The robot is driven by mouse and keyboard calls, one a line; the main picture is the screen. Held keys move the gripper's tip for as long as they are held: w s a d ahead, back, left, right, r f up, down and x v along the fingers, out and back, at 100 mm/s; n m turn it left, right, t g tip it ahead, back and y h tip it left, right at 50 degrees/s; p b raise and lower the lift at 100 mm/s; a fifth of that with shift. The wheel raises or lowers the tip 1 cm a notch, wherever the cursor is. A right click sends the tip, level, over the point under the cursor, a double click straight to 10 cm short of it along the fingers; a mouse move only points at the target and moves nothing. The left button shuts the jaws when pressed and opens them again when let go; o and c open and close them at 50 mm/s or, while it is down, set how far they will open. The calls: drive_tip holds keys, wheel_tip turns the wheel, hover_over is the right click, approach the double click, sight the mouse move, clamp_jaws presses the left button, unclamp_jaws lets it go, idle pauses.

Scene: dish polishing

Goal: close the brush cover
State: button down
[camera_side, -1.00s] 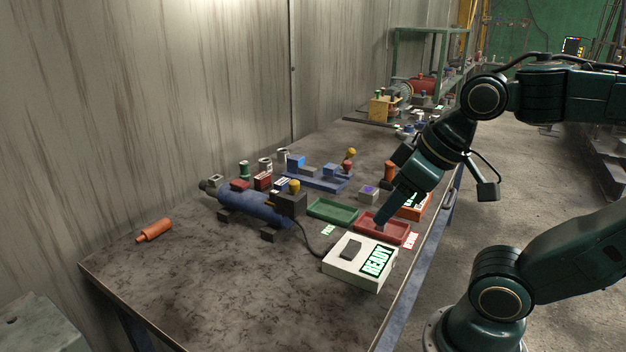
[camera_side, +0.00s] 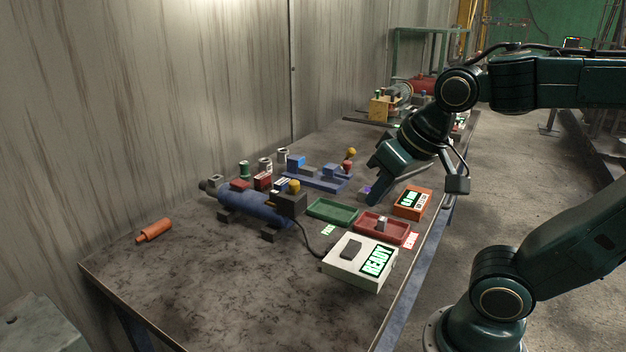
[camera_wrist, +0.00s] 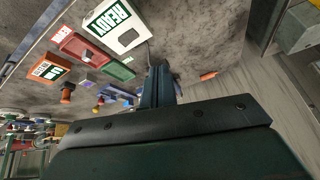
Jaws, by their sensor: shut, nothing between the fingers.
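The blue cylindrical power tool (camera_side: 255,208) lies on the table on dark supports, with a dark box (camera_side: 291,204) at its right end and a yellow knob (camera_side: 293,186) on top. I cannot single out its brush cover or tell whether it is open. My gripper (camera_side: 369,200) is shut and empty, tilted down above the table beside the purple-topped grey block, to the right of the tool and apart from it. In the wrist view the shut fingers (camera_wrist: 160,80) hide most of the tool.
A white READY box (camera_side: 338,265), orange meter (camera_side: 425,193) and blue fixture (camera_side: 316,184) stand nearby. The table's front left is mostly clear.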

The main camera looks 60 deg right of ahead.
drive_tip(key=w+d+f+m+h, duration=0.1)
drive_tip(key=w+d+m+h, duration=0.3)
drive_tip(key=w+m, duration=0.9)
drive_tip(key=shift+d+m+g+h, duration=0.35)
drive_tip(key=shift+d+m, duration=0.25)
drive_tip(key=shift+m, duration=0.5)
drive_tip(key=shift+w+f, duration=0.1)
approach(302, 194)
wheel_tip(302, 194, down, 4)
drive_tip(key=s+d, duration=0.1)
drive_tip(key=s, duration=0.1)
drive_tip(key=shift+w+d, duration=0.25)
drive_tip(key=shift+w, duration=0.7)
drive_tip(key=shift+w+d, duration=0.25)
drive_tip(key=shift+w, duration=0.7)
